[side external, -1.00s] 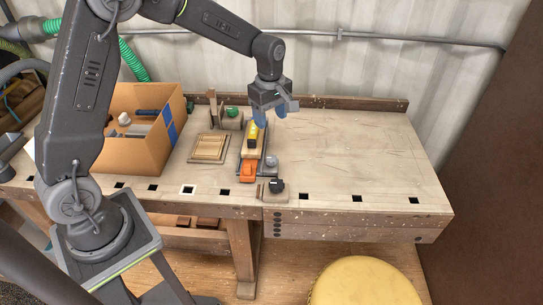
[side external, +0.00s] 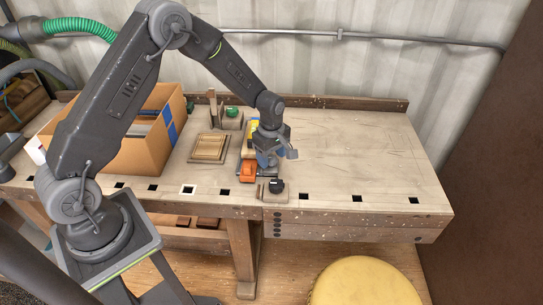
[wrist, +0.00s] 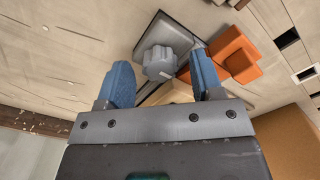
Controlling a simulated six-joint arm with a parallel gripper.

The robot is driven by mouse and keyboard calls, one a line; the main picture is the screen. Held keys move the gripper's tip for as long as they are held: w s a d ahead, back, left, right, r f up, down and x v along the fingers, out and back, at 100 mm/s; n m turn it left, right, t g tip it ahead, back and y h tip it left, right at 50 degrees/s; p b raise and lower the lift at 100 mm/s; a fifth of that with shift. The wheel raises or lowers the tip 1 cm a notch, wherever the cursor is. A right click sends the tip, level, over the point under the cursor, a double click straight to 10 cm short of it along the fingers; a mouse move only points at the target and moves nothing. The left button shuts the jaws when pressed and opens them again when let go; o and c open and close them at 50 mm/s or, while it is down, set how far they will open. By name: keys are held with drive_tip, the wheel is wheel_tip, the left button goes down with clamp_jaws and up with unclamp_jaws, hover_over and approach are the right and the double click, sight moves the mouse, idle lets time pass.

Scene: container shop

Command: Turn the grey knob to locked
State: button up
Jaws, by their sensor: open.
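The grey knob (wrist: 159,62) is a ridged round knob on a dark grey plate (wrist: 182,40) on the bench. In the wrist view it shows between and beyond the two blue fingertips. My gripper (wrist: 160,72) is open, pointing down over the knob, with nothing held; whether a finger touches the knob cannot be told. In the side view my gripper (side external: 266,160) is low over the plate and hides the knob. No lock marking can be read.
An orange block (side external: 248,171) is close beside the knob. A wooden block with a black top (side external: 276,187) stands in front. A framed wooden panel (side external: 209,148), a green button (side external: 232,112) and a cardboard box (side external: 141,142) are to the left. The bench's right side is clear.

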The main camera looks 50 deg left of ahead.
drive_tip(key=shift+f, duration=0.2)
drive_tip(key=c, duration=0.9)
